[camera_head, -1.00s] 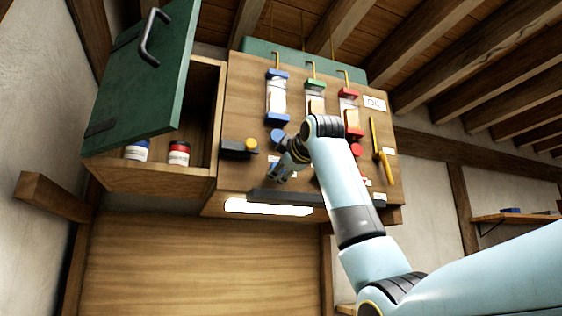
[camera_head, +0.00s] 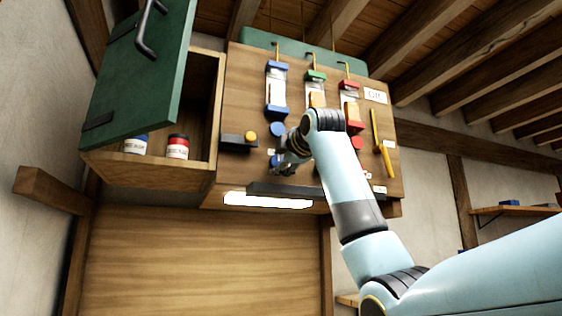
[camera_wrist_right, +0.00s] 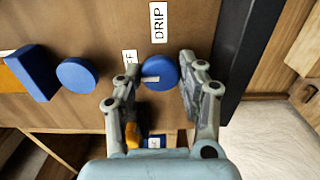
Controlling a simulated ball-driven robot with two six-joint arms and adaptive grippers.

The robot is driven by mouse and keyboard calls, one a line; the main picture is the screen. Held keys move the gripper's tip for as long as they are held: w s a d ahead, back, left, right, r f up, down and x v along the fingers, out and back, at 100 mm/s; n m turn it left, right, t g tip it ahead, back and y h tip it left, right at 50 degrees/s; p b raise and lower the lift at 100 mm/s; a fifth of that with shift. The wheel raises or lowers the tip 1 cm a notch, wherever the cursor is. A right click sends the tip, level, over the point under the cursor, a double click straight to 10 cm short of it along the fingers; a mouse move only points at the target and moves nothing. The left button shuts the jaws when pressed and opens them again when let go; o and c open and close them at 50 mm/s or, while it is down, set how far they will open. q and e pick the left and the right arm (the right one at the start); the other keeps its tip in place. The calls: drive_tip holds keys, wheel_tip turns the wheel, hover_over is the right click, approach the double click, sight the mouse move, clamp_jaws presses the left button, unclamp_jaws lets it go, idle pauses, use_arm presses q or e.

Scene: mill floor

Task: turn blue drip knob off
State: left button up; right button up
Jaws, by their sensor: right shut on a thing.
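The blue drip knob (camera_wrist_right: 160,71) sits on the wooden panel between the two fingers of my right gripper (camera_wrist_right: 153,90) in the right wrist view. The fingers are shut on it at its sides. Its small white mark lies on its left part in that view, near a partly hidden label ending in "F" (camera_wrist_right: 129,60). A "DRIP" label (camera_wrist_right: 158,22) is above the knob there. In the head view my right gripper (camera_head: 281,168) is at the panel's lower middle and mostly covers the knob. My left gripper is not in view.
Another blue knob (camera_head: 277,129) sits above the gripped one, below the blue-framed hopper (camera_head: 276,92). A red knob (camera_head: 357,143) and yellow lever (camera_head: 379,135) are right. A black ledge (camera_head: 310,192) runs below. The open green door (camera_head: 142,75) and cabinet jars (camera_head: 178,147) are left.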

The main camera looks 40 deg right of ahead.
drive_tip(key=shift+f, duration=0.15)
drive_tip(key=o, duration=1.1)
drive_tip(key=shift+s, duration=0.1)
drive_tip(key=v, duration=1.2)
drive_tip(key=shift+a, duration=0.1)
